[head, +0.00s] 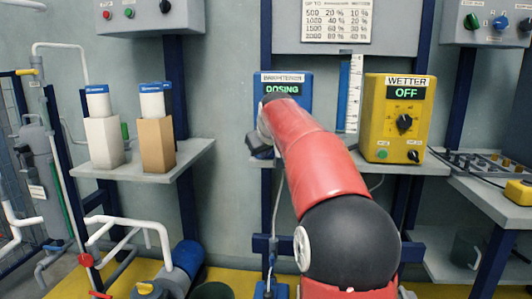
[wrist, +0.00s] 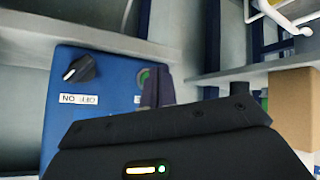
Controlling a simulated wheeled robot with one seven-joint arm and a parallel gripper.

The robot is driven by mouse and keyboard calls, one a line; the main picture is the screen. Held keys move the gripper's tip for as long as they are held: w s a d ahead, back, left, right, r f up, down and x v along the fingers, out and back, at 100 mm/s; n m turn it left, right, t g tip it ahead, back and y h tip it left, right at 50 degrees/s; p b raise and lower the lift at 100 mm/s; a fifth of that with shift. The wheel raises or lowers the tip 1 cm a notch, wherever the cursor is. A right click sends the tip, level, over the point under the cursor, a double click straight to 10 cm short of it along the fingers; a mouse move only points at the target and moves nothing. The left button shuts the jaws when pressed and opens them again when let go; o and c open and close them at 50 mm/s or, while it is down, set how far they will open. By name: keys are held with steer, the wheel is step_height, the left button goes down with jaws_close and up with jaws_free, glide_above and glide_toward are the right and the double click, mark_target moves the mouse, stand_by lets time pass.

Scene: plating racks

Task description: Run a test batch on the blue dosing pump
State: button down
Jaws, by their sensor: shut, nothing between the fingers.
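The blue dosing pump (head: 306,92) stands on the middle shelf, its lit display reading DOSING. My red arm hides most of its front. In the wrist view the pump's blue face (wrist: 110,112) shows a black knob (wrist: 80,69), small white labels and a green button (wrist: 143,76). My gripper (wrist: 158,88) is shut and empty, its fingertips right beside the green button and partly covering it. I cannot tell whether they touch it. In the head view my dark gripper (head: 259,146) is at the pump's lower left, mostly behind my arm.
A yellow WETTER unit (head: 397,118) showing OFF stands right of the pump, with a posted number chart (head: 337,20) above. Two blue-capped bottles in cartons (head: 104,143) (head: 157,145) stand on the left shelf (head: 190,153). Pipes run at lower left.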

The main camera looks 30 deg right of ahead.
steer(key=s+a+b, duration=0.2)
steer(key=s, duration=0.1)
steer(key=shift+s+a, duration=0.15)
steer(key=shift+s, duration=0.15)
stand_by(0.6)
steer(key=s+a+f+g+y+p, duration=0.1)
steer(key=s+a+f+p, duration=0.2)
steer(key=s+a, duration=0.9)
steer(key=s+a+f+g+p, duration=0.1)
steer(key=s+a+f, duration=0.1)
steer(key=s+f, duration=0.5)
steer(key=s+a+f+g+y+p, duration=0.1)
steer(key=s+a+f, duration=0.2)
steer(key=s+f, duration=0.4)
steer(key=s, duration=0.7)
steer(key=shift+s+f+m+y, duration=0.15)
steer(key=shift+s+m+y, duration=0.05)
steer(key=shift+m+y, duration=0.1)
steer(key=shift+a, duration=0.1)
stand_by(3.1)
